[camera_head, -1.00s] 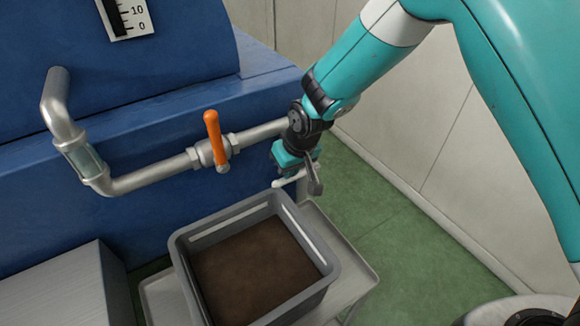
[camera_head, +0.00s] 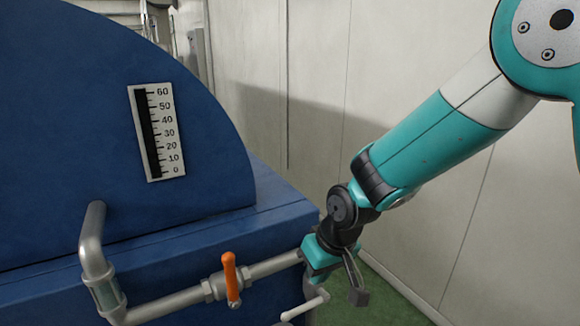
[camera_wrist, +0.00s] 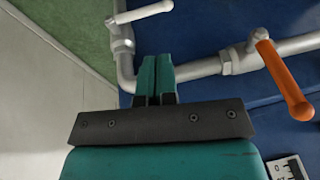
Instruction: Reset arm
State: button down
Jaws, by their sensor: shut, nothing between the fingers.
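My gripper (camera_head: 318,260) is in the lower right of the head view, beside the pipe's right end. In the wrist view its two teal fingers (camera_wrist: 155,72) are together with nothing between them. The metal pipe (camera_head: 165,303) carries an orange valve lever (camera_head: 230,278), which points up in the head view. The orange lever (camera_wrist: 284,80) and pipe (camera_wrist: 200,70) also show in the wrist view, beyond and beside the fingers. Whether the fingers touch the pipe I cannot tell.
A blue tank (camera_head: 90,150) with a white scale (camera_head: 157,132) fills the left. A second valve with a pale handle (camera_head: 303,306) is below my gripper. A pale wall (camera_head: 400,80) stands behind my arm. Green floor (camera_head: 385,290) shows at lower right.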

jog(key=s+d+r, duration=0.3)
jog(key=s+r, duration=0.1)
jog(key=s, duration=0.3)
jog(key=s+d+r+n+g+y+b, duration=0.1)
jog(key=s+d+r, duration=0.2)
jog(key=s, duration=0.4)
jog(key=s+d+r+b, duration=0.1)
jog(key=s+d+r, duration=0.2)
jog(key=s, duration=0.5)
jog(key=shift+d+r+g, duration=0.15)
jog(key=shift+r+g, duration=0.25)
jog(key=shift+r, duration=0.4)
